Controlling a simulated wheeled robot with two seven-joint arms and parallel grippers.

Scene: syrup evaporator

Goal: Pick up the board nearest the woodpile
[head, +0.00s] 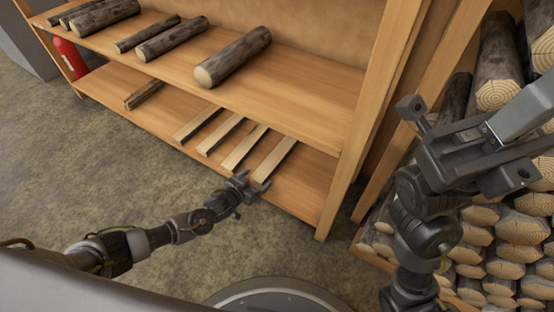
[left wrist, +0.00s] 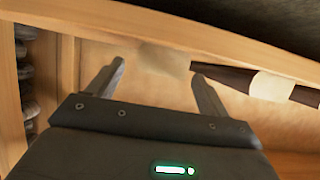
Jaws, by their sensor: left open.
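Several pale boards lie side by side on the lower shelf in the head view. The rightmost board (head: 273,160) is the one nearest the woodpile (head: 505,235). My left gripper (head: 253,184) is open at the front end of that board.
The wooden rack (head: 325,215) has an upper shelf with several logs (head: 233,57) above the boards. A short dark log (head: 144,94) lies farther left on the lower shelf. A red cylinder (head: 70,57) stands at the rack's left end. The floor in front is clear.

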